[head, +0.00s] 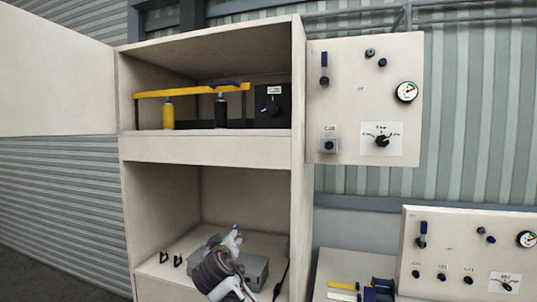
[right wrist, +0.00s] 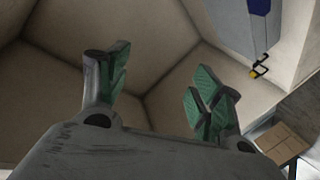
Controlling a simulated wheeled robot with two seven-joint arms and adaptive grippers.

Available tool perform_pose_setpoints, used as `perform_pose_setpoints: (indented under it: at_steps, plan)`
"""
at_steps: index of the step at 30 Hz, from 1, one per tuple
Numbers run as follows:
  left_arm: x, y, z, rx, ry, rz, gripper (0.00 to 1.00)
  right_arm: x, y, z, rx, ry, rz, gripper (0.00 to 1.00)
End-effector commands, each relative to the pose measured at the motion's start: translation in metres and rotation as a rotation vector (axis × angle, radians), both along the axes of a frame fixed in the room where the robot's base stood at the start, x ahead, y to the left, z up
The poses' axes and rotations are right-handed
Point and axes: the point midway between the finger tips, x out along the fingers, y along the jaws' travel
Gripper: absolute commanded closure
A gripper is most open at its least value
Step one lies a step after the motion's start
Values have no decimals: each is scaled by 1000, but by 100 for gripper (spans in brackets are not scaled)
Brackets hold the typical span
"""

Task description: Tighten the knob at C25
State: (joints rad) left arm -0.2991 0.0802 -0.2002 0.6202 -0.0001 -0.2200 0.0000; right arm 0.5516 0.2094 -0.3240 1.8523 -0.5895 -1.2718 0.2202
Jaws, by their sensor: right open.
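No label reads clearly as C25, so I cannot tell which knob it is. Dark knobs show on the black box (head: 272,105) on the cabinet's upper shelf, on the upper right panel (head: 382,141) and on the lower right panel (head: 442,277). My right gripper (head: 235,236) is at the lower compartment of the cabinet, in front of a grey box (head: 256,272), away from all these knobs. In the right wrist view its green-padded fingers (right wrist: 163,90) are apart with nothing between them. My left gripper is not in view.
The cabinet (head: 298,180) has an open door (head: 55,75) at left. Gauges (head: 406,92) sit on the panels. Tools lie on a bench (head: 340,265) at lower right.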

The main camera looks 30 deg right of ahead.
Motion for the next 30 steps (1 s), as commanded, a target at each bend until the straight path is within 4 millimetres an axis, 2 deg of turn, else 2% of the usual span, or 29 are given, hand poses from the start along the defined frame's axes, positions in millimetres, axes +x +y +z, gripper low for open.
perform_pose_setpoints:
  at_steps: [1, 8, 14, 18, 24, 27, 30]
  plan:
    - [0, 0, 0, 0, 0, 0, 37, -2, -1, 25, -7, -40, -12, 35]
    - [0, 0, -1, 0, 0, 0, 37, -22, -7, 124, -24, -203, -76, 35]
    - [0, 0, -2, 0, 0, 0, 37, -52, -11, 204, -30, -351, -131, 35]
    - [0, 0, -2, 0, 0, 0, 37, -79, -15, 257, -27, -455, -172, 35]
    - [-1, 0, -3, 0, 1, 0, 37, -123, -18, 322, -15, -599, -227, 35]
    - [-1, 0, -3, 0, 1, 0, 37, -141, -19, 344, -9, -653, -247, 35]
    - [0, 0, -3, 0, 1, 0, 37, -154, -20, 357, -4, -688, -262, 35]
